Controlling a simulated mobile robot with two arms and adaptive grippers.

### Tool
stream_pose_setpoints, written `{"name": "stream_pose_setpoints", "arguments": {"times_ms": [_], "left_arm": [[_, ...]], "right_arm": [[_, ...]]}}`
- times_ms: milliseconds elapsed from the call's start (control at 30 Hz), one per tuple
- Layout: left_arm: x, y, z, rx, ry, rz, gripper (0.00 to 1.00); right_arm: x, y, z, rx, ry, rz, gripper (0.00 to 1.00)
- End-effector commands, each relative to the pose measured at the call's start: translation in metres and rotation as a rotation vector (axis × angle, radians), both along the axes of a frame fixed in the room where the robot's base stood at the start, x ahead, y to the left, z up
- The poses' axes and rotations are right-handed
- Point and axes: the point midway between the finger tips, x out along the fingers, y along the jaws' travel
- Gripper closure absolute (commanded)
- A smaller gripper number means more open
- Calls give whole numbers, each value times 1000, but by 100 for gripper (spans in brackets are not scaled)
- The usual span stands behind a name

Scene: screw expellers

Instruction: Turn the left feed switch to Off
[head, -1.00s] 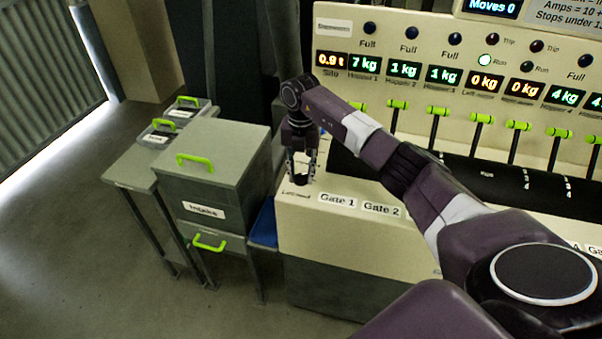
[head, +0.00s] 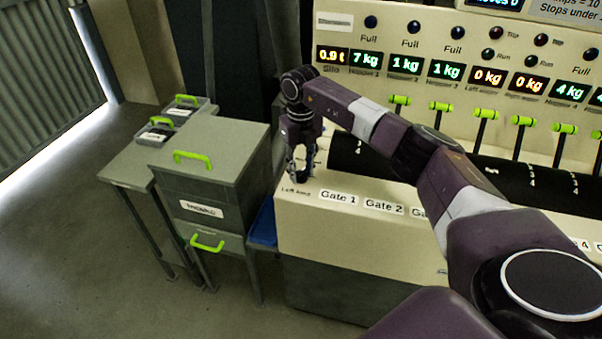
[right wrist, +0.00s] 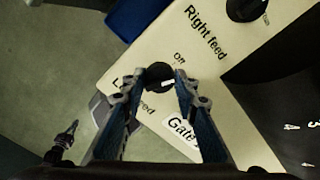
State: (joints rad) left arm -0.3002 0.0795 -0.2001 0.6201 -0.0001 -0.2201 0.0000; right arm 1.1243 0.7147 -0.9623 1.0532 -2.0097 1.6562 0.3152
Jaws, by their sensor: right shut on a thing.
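The left feed switch is a round black knob (right wrist: 158,73) with a white pointer mark, on the cream panel in the right wrist view. The mark lies on the knob's lower right side; a small "Off" label (right wrist: 180,57) is printed above and right of it. The fingers of my right gripper (right wrist: 158,80) are on both sides of the knob, shut on it. They partly hide the "Left feed" lettering. In the head view my right gripper (head: 301,170) points down at the panel's left end, and the knob is mostly hidden there. My left gripper is not in view.
The right feed knob (right wrist: 246,8) is farther up the panel. A "Gate 1" label (head: 338,197) is beside my gripper. Levers with green handles (head: 440,106) stand behind my arm. A grey cabinet (head: 215,140) stands to the left.

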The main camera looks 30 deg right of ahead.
Motion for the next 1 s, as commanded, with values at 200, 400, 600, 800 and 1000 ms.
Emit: {"name": "stream_pose_setpoints", "arguments": {"times_ms": [200,400,600,800,1000], "left_arm": [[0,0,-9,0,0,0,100],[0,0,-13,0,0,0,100],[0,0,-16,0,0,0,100],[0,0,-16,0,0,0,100],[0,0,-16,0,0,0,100]], "right_arm": [[0,0,-1,-1,-2,180,96],[0,0,-1,-1,-1,308,96],[0,0,0,0,-1,388,96],[0,0,0,0,-1,422,96],[0,0,1,-1,-1,429,96]]}}
